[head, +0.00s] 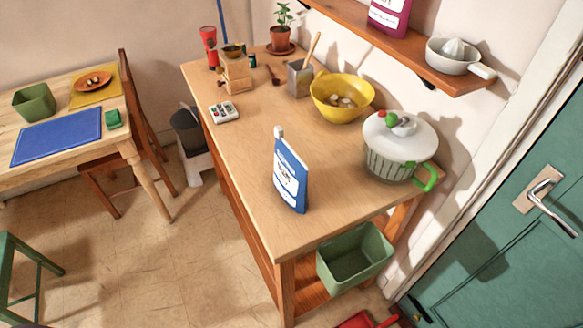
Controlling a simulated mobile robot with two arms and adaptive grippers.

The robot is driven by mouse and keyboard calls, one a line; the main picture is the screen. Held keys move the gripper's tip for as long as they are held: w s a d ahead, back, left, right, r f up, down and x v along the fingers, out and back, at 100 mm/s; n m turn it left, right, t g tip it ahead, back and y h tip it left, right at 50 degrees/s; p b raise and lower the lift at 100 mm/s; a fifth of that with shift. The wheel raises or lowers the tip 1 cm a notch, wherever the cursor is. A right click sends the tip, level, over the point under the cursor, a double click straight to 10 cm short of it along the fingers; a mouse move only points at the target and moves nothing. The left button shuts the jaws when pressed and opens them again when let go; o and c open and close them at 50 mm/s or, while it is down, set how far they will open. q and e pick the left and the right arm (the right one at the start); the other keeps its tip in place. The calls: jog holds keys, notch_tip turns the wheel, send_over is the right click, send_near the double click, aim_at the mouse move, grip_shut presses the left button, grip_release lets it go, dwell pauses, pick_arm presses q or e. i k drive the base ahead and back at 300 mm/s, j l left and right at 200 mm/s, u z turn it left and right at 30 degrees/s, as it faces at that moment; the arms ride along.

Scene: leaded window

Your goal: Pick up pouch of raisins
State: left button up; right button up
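No label is legible, so I cannot tell for sure which package is the pouch of raisins. A magenta pouch (390,16) with a white label stands on the wall shelf at the top right, its upper part cut off by the picture edge. A blue and white upright pack (290,176) with a pale cap or clip on top stands on the wooden counter near its left edge. Neither of my grippers is in view.
The wooden counter (240,150) also holds a white-lidded pot (385,158), a yellow bowl (342,97), a utensil holder (300,78) and a remote-like device (224,112). The shelf (400,48) bears a juicer (458,57). A green bin (355,260) sits below.

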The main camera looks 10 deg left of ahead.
aim_at(290, 172)
jog(key=k+l+u, duration=0.8)
jog(key=k+u, duration=0.25)
jog(key=i, duration=0.1)
